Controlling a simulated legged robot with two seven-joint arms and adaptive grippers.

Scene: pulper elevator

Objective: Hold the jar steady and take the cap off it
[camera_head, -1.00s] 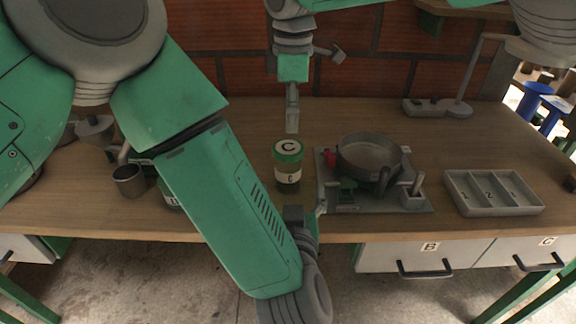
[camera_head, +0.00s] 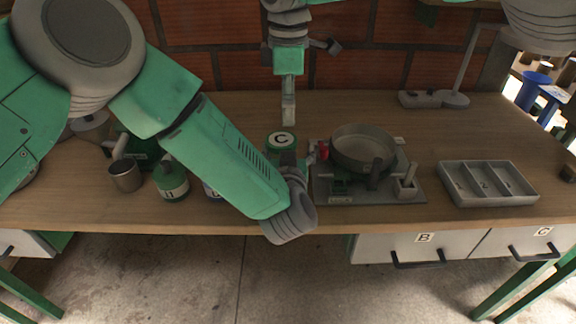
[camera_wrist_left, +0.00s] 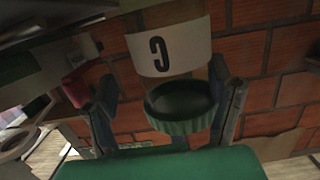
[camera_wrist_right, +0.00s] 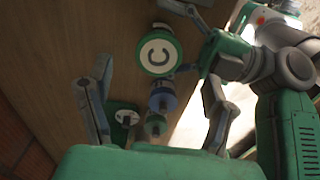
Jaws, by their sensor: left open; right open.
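In the left wrist view the picture is upside down, with a white C label (camera_wrist_left: 168,46) and a ribbed green rim (camera_wrist_left: 182,122). My left gripper (camera_head: 297,163) is open at the jar's front right side; its fingers stand either side of the jar in its wrist view, with contact unclear. My right gripper (camera_head: 288,120) is open, pointing down above the cap. The right wrist view shows the cap (camera_wrist_right: 158,54) beyond its spread fingers. My left forearm and wrist hide the jar's body in the head view.
A round pan (camera_head: 362,148) on a grey fixture stands close right of the jar, with a red part (camera_head: 323,150) nearest. A divided tray (camera_head: 488,183) lies farther right. Another green jar (camera_head: 171,180) and a metal mug (camera_head: 126,175) stand left. Brick wall rises behind.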

